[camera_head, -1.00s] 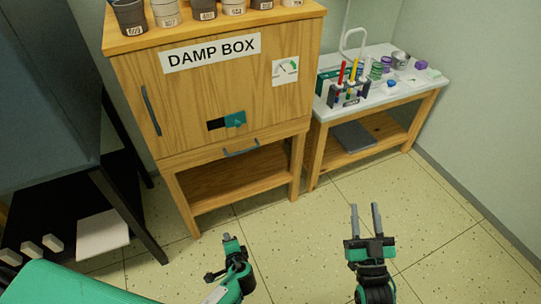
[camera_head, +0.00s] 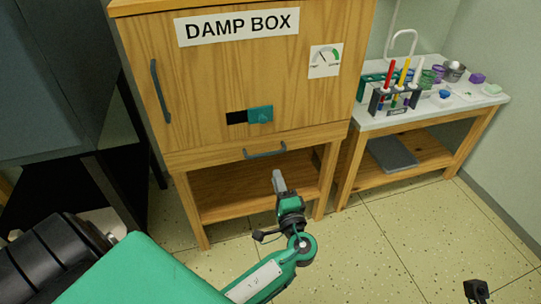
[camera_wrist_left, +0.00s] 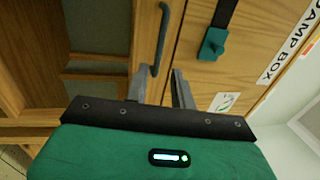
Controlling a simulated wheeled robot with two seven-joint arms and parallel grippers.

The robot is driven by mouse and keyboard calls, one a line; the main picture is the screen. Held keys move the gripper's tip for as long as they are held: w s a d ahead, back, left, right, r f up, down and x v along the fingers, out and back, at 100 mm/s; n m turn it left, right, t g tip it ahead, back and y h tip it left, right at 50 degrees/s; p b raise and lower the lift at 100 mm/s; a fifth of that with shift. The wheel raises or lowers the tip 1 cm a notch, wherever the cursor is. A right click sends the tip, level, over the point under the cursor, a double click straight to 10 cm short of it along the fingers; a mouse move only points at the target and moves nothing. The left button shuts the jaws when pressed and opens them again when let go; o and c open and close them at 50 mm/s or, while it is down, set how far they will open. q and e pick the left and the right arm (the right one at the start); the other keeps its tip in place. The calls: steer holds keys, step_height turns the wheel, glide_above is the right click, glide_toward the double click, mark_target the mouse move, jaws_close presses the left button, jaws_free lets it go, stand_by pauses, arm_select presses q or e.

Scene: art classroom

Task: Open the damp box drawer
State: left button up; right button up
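The damp box (camera_head: 230,80) is a wooden cabinet with a shut drawer (camera_head: 205,157) along its lower edge. The drawer's grey bar handle (camera_head: 265,151) is at the middle of its front. My left gripper (camera_head: 279,181) is just below and in front of this handle in the head view. In the left wrist view the left gripper (camera_wrist_left: 160,88) has its two fingers apart with nothing between them. The handle (camera_wrist_left: 161,40) shows ahead, its lower end lined up with the gap. A dark part of my right gripper (camera_head: 477,289) shows at the bottom right; its fingers cannot be made out.
The cabinet door has a tall handle (camera_head: 160,90) at its left and a teal slider (camera_head: 260,114). An open shelf (camera_head: 230,200) lies under the drawer. A side table (camera_head: 430,108) with tools stands to the right. A dark metal stand (camera_head: 115,190) is at the left.

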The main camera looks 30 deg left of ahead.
mark_target(268, 153)
arm_select(q)
steer(key=b+x, duration=0.1)
steer(key=x, duration=0.9)
steer(key=shift+w+a, duration=0.1)
jaws_close()
